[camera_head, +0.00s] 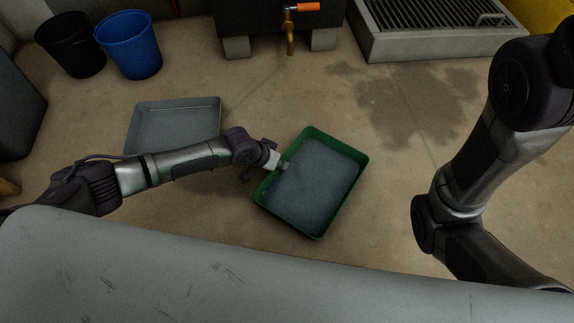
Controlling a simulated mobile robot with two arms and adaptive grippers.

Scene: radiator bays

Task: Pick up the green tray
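The green tray (350,153) lies on the concrete floor in the middle of the head view, turned at an angle, with a grey-blue, flat-looking surface inside its green rim. My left gripper (280,165) is at the tray's left rim. Its fingers are small and partly hidden by the wrist, so I cannot tell whether they are open, or closed on the rim. My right arm shows at the right side, but its gripper is outside the view.
A grey tray (200,106) lies on the floor behind my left arm. A black bucket (72,45) and a blue bucket (130,46) stand at the back left. A dark tank with an orange-handled tap (290,35) and a floor grate (425,22) are at the back. Floor right of the green tray is clear, with a damp stain.

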